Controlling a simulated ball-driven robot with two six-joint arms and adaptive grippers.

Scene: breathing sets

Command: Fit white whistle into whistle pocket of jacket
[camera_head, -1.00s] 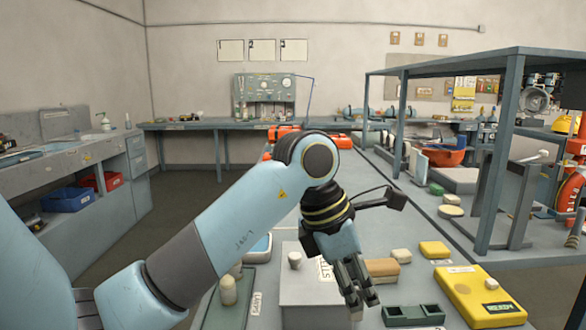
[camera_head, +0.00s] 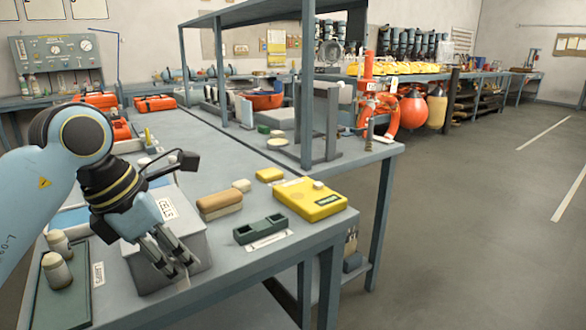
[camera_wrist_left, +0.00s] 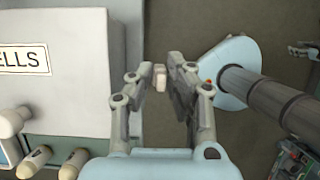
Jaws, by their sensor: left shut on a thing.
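My left gripper (camera_head: 185,264) is over the front part of the grey box marked as cells (camera_head: 185,222) in the head view. In the left wrist view the gripper (camera_wrist_left: 160,78) is shut on a small white piece, which I take for the white whistle (camera_wrist_left: 160,77). The whistle is between the fingertips, with the floor behind it. In the head view the fingers mostly hide it. I cannot make out the jacket or its whistle pocket. My right gripper is not seen.
A tan block (camera_head: 219,203), a dark green holder (camera_head: 260,229) and a yellow case (camera_head: 310,199) stand right of the box. Two pale bottles (camera_head: 57,269) stand on a green tray at left. A shelf frame (camera_head: 308,90) rises behind. Open floor (camera_head: 480,220) lies right.

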